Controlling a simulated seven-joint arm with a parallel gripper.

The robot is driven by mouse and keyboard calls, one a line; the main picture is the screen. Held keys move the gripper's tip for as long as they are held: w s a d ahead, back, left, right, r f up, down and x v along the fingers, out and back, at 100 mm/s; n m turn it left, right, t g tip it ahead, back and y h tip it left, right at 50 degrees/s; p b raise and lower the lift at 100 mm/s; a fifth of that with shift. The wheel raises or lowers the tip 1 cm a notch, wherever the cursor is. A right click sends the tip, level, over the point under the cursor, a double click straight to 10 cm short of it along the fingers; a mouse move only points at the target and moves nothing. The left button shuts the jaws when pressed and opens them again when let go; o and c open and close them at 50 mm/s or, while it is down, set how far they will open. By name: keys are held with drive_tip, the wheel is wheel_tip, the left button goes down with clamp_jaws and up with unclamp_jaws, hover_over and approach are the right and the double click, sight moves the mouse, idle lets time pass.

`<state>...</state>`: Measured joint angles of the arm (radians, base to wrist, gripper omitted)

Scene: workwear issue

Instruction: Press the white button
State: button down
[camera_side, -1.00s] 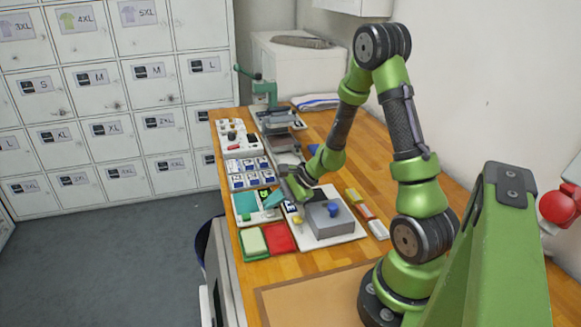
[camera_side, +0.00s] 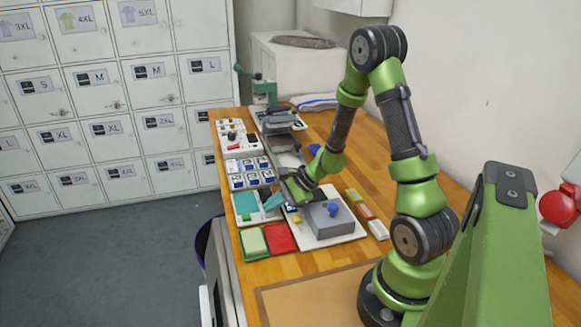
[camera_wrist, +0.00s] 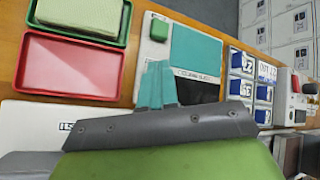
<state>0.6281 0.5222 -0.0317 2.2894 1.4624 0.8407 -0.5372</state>
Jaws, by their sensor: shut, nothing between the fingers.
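No white button can be made out for certain. A white control panel (camera_side: 238,137) with small dark knobs and a red part stands at the far left of the bench; its edge also shows at the right of the wrist view (camera_wrist: 292,105). My gripper (camera_side: 272,201) is shut and empty, with teal fingertips low over the white board (camera_side: 240,222) with a teal pad. In the wrist view the teal fingertips (camera_wrist: 156,84) are together beside that pad (camera_wrist: 195,52) and a small green block (camera_wrist: 159,28). Contact cannot be told.
A grey box with a blue knob (camera_side: 333,210) stands right of my gripper. Green (camera_side: 253,243) and red (camera_side: 279,238) trays lie in front. Blue-and-white labelled blocks (camera_side: 250,173) and a green-handled press (camera_side: 265,92) stand farther back. The front brown mat (camera_side: 315,300) is clear.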

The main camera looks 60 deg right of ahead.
sight(273, 213)
drive_tip(key=shift+r, duration=0.9)
drive_tip(key=shift+r, duration=2.5)
